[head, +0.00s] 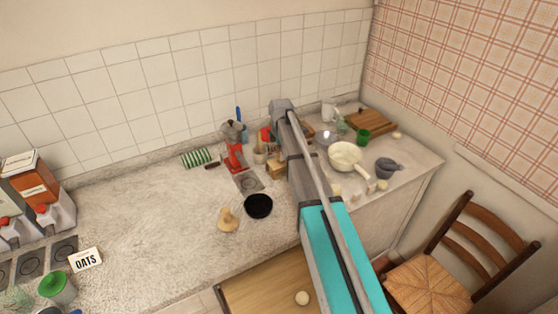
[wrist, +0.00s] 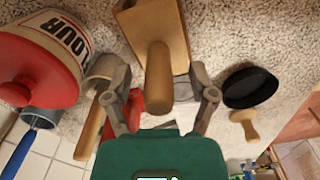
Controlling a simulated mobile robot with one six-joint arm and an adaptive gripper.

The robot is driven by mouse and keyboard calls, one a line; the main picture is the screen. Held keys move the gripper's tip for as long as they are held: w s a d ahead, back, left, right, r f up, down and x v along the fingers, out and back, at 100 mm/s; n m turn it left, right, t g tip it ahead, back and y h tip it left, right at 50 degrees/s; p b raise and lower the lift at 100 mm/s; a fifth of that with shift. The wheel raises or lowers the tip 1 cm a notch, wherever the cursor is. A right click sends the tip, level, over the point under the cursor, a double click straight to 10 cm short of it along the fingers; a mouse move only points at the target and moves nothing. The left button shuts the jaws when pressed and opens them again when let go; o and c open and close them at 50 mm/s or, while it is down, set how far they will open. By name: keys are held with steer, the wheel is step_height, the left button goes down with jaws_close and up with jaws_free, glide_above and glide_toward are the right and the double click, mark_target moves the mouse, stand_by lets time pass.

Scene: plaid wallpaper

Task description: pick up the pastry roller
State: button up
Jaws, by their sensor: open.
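In the wrist view, a wooden piece (wrist: 125,20) with a flat body and a thick round handle lies directly before my gripper (wrist: 156,78). It may be the pastry roller, but I cannot tell for sure. My gripper is open, with one finger on each side of the handle; I cannot tell whether they touch it. A smaller pale wooden-looking thing (wrist: 245,123) with a knobbed end lies to the right; it also shows in the head view (head: 228,220). In the head view my arm hides the gripper.
A red-lidded flour tin (wrist: 40,62) stands close on the left in the wrist view, with a wooden-handled thing (wrist: 90,130) beside it. A black bowl (wrist: 250,87) is on the right. In the head view, a white pan (head: 345,157) stands right; the counter's left middle is clear.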

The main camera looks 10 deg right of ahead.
jaws_close()
steer(key=shift+r, duration=0.1)
stand_by(0.5)
step_height(320, 180, up, 3)
steer(key=p, duration=0.2)
steer(key=shift+f+p, duration=0.2)
steer(key=shift+p, duration=0.15)
steer(key=s+r+p, duration=1)
steer(key=s, duration=0.4)
steer(key=shift+a, duration=0.15)
steer(key=shift+r, duration=0.1)
